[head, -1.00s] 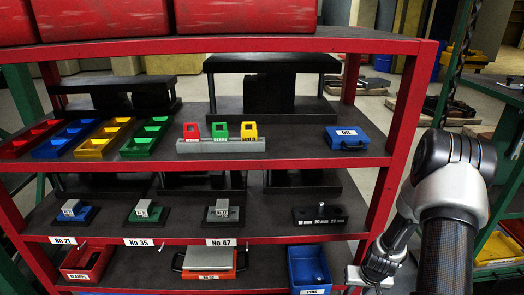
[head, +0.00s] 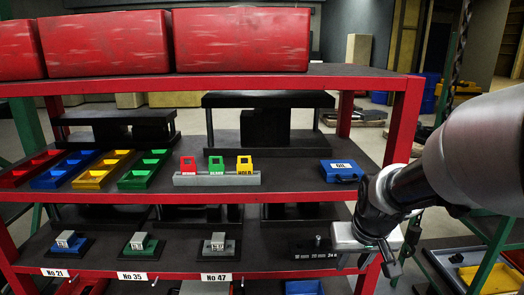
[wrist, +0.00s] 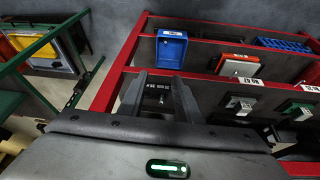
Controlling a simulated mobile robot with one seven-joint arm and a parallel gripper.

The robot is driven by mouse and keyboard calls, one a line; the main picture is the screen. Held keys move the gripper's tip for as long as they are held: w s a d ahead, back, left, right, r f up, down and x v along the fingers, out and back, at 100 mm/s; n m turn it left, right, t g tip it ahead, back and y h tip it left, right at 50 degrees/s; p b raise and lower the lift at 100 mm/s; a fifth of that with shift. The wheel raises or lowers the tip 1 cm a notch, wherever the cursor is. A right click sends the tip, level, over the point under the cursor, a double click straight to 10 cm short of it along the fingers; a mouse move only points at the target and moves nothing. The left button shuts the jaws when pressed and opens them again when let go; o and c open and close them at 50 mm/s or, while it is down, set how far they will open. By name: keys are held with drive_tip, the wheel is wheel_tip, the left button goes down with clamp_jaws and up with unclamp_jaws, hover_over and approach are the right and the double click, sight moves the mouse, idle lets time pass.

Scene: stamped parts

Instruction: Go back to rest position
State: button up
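My gripper (head: 368,264) is at the right end of the red shelf rack, in front of the lower shelf. It is beside the black block with millimetre labels (head: 312,250) and partly covers its right end. In the wrist view, the two dark fingers of my gripper (wrist: 160,88) stand apart with no part gripped between them. The labelled black block (wrist: 157,93) shows in the gap beyond them. My arm reaches in from the right of the head view and is bent at the wrist.
The red rack (head: 395,120) has an upright close to my arm. Its middle shelf holds coloured bins, a grey holder (head: 217,179) with red, green and yellow pieces, and a blue OIL box (head: 341,171). A blue bin (wrist: 171,48) shows in the wrist view. Tables stand at right.

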drive_tip(key=s+a+r+t+p, duration=0.1)
drive_tip(key=s+a+r, duration=0.2)
drive_tip(key=s+r, duration=0.4)
drive_tip(key=s+a+r, duration=0.3)
drive_tip(key=s+r, duration=0.2)
drive_tip(key=s, duration=0.4)
wheel_tip(320, 180, up, 19)
drive_tip(key=p, duration=1.9)
drive_tip(key=shift+a+f+y, duration=0.15)
drive_tip(key=shift+y, duration=0.15)
